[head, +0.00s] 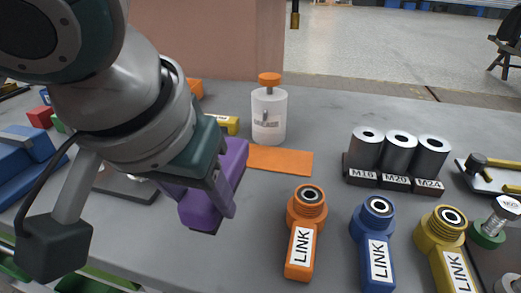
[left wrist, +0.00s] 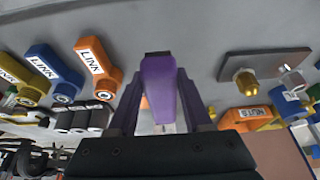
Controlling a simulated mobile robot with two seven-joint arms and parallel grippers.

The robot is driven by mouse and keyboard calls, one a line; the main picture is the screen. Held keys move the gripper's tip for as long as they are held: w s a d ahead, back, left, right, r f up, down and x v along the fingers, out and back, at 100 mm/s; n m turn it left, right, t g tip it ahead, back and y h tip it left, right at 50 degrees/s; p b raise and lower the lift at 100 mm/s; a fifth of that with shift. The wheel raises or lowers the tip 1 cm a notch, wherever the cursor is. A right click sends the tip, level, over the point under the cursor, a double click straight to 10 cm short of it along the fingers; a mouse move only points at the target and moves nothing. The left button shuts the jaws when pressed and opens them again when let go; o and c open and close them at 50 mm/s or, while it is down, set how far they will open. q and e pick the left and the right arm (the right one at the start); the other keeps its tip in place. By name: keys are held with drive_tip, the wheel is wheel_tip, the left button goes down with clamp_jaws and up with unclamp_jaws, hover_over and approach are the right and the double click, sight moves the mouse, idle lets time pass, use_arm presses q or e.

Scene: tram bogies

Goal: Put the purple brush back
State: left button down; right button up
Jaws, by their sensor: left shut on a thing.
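The purple brush (head: 200,205) is between the fingers of my left gripper (head: 228,195), in the middle left of the head view. The gripper is shut on it and hides part of it. In the left wrist view the purple brush (left wrist: 160,90) points away from the camera between the two fingers of my left gripper (left wrist: 160,120). It appears over the grey table; I cannot tell whether it touches the table. My right gripper is not in view.
An orange strip (head: 285,160) lies behind the brush, near a white bottle (head: 269,115) with an orange cap. An orange NUTS bin (left wrist: 245,118) shows in the wrist view.

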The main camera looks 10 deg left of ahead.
use_arm(q)
drive_tip(key=shift+f+b, duration=0.55)
drive_tip(key=shift+f, duration=2.2)
drive_tip(key=shift+f, duration=0.2)
drive_tip(key=shift+c, duration=1.7)
unclamp_jaws()
